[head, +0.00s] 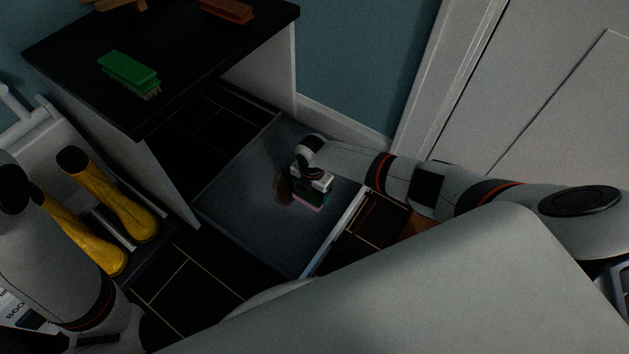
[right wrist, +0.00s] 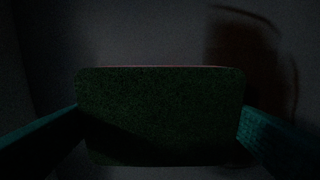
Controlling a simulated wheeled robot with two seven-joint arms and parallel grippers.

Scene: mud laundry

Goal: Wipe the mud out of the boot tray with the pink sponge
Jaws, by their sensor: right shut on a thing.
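The boot tray (head: 245,212) is a wide, dark grey tray in the middle of the head view, with a pale rim on its right side. A brown mud patch (head: 284,189) lies on its floor; it also shows at the upper right of the right wrist view (right wrist: 252,70). My right gripper (head: 311,192) is inside the tray, just right of the mud, shut on the pink sponge (head: 309,206). In the right wrist view the sponge's dark green face (right wrist: 160,115) sits between the two teal fingers. Contact between sponge and tray floor is hard to tell. My left gripper is not in view.
A black-topped bench (head: 190,62) stands behind the tray, with a green brush (head: 128,72) and a brown brush (head: 228,10) on it. Yellow boots (head: 118,200) stand at the left. A white door (head: 560,100) is at the right.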

